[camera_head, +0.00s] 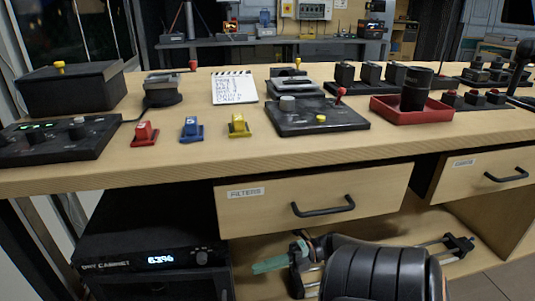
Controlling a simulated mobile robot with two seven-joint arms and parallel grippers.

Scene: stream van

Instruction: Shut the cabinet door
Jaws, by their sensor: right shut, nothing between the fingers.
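The dry cabinet (150,240) is a black box under the bench at the lower left, with a lit display and knobs on its top strip. Only the upper part of its front shows, and the frame's bottom edge cuts off the rest. I cannot tell how far its door stands open. My right gripper (268,265) is low under the bench, just right of the cabinet. Its greenish fingertips point left toward the cabinet and are shut with nothing held. I cannot tell whether they touch the door. My left gripper is not in view.
A drawer labelled FILTERS (310,202) with a black handle hangs above my right gripper. A second drawer (485,174) is to its right. A railed item (458,244) lies on the lower shelf behind my arm. Control boxes and a red tray (440,112) cover the benchtop.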

